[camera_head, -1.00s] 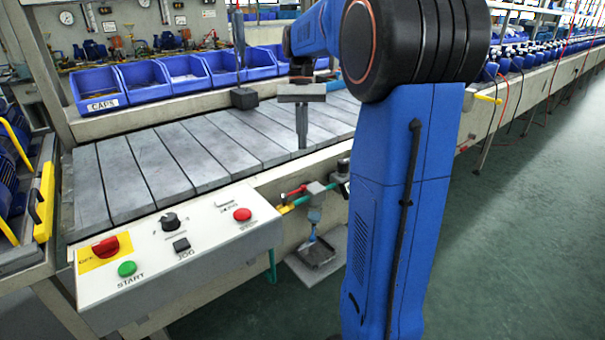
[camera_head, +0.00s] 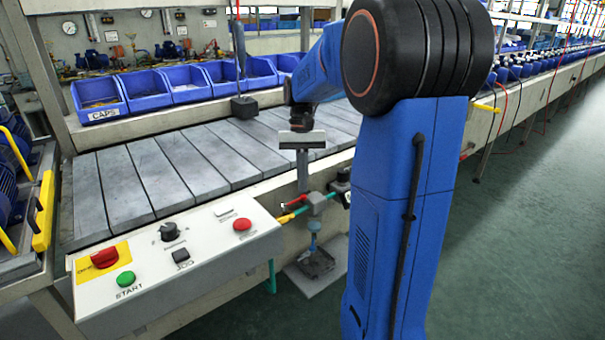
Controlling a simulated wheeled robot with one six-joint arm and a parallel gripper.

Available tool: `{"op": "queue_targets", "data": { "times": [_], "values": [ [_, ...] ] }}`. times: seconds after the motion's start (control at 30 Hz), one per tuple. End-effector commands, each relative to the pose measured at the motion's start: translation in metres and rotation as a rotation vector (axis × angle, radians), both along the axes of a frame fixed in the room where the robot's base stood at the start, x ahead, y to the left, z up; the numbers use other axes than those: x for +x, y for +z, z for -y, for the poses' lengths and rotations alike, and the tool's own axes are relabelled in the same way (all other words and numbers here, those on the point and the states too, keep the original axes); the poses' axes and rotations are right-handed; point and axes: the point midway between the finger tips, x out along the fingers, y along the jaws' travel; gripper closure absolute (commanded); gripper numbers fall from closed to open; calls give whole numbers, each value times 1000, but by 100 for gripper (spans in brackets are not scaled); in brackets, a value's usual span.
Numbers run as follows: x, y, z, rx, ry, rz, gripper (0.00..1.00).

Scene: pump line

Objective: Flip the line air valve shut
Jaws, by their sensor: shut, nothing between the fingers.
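The air fitting below the front edge of the bench has a grey body (camera_head: 317,204), a red lever (camera_head: 296,200) and a yellow handle (camera_head: 291,216) pointing left. I cannot tell for certain which of the two handles is the line air valve's. A blue-grey bowl (camera_head: 313,226) hangs under the body. My gripper (camera_head: 303,190) points down, shut and empty, in front of the bench edge. Its fingertips appear just above the red lever; contact cannot be told. My upright blue arm link stands just right of the fitting.
A control box (camera_head: 175,255) with a red stop, green start and a knob juts out at left. A dark tray (camera_head: 316,263) lies on a pale slab beneath the fitting. Blue bins (camera_head: 145,90) line the back.

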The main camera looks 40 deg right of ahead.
Motion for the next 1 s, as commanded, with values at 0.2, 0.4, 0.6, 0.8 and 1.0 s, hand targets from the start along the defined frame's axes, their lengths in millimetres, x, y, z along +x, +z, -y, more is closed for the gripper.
{"op": "queue_targets", "data": {
  "times": [0.2, 0.4, 0.6, 0.8, 1.0],
  "values": [
    [0, -1, 0, -1, 0, 1, 100],
    [0, -1, 0, 0, -3, 1, 100],
    [-4, -1, 2, 0, -43, 1, 100],
    [-14, -1, 4, 0, -155, 1, 100],
    [-30, -1, 6, -1, -328, 1, 100]
  ]
}}
